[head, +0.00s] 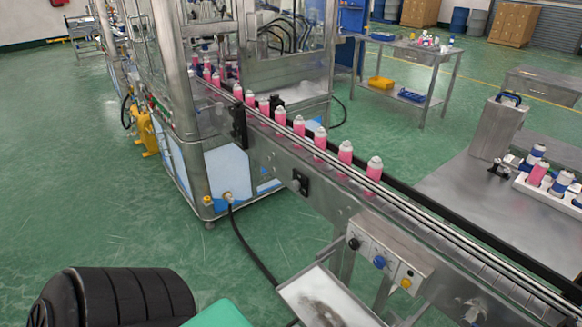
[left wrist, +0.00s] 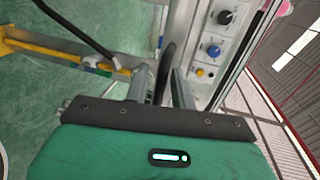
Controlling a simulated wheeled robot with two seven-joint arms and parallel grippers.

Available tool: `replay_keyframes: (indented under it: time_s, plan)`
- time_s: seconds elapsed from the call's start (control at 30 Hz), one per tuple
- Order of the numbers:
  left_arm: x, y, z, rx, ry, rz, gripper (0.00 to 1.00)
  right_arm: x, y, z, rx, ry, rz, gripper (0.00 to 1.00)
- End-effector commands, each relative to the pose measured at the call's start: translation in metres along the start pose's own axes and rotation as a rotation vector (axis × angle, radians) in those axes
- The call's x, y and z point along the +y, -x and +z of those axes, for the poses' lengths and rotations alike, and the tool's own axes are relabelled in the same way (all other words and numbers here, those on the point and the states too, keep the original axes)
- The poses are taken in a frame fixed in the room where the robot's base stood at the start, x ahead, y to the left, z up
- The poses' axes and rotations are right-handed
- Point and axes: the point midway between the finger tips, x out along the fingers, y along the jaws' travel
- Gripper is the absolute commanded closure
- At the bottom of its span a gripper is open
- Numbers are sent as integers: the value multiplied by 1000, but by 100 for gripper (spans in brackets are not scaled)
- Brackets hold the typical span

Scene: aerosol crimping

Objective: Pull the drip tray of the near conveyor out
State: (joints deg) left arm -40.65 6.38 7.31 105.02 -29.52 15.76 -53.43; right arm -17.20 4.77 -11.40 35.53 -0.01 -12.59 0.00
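The near conveyor (head: 400,207) runs diagonally from the back left to the lower right in the head view. Its drip tray (head: 325,298) is a shallow pale metal pan with a dark stain, low beside the conveyor legs and below the control box (head: 385,255). The tray's front part is cut off by the picture edge. In the left wrist view my left gripper (left wrist: 161,80) shows two fingers apart, close to the control box (left wrist: 212,50); a dark curved hose or bar shows between them. I cannot make out the tray there. My right gripper is in neither view.
Pink cans (head: 345,152) stand in a row on the conveyor. A black hose (head: 250,245) hangs from the machine to the floor near the tray. A steel table (head: 455,200) stands beyond the conveyor.

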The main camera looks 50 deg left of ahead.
Motion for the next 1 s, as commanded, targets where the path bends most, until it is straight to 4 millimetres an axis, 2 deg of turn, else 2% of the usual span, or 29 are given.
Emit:
replay_keyframes:
  time_s: [0.37,0.57,1.0]
  plan:
    - [0,5,0,1,1,-2,75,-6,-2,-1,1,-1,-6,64]
    - [2,33,0,0,0,0,75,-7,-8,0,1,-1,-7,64]
    - [2,112,0,-2,1,1,75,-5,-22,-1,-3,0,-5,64]
